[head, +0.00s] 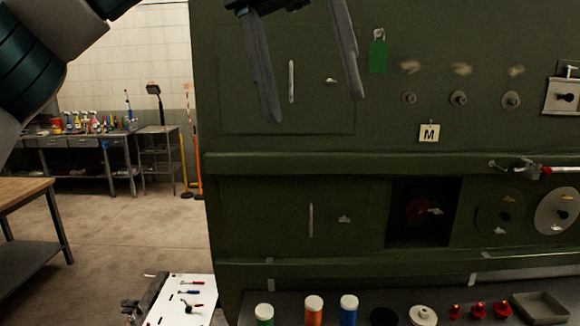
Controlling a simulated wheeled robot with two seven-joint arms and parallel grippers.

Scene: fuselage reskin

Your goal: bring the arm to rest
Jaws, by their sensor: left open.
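My left gripper (316,108) hangs from the top of the head view, in front of the green fuselage panel (240,195). Its two long grey fingers point down and stand wide apart, with nothing between them. The arm comes in at the upper left, and part of it lies above the picture. The fingers overlap the upper panel hatch in the picture; I cannot tell how far they are from it. My right gripper does not show.
A ledge below the panel holds several capped bottles (314,312), red pieces (477,309) and a grey tray (540,308). A white board with tools (175,308) stands at lower left. A wooden-topped table (22,189) is at left. The floor (130,225) between is clear.

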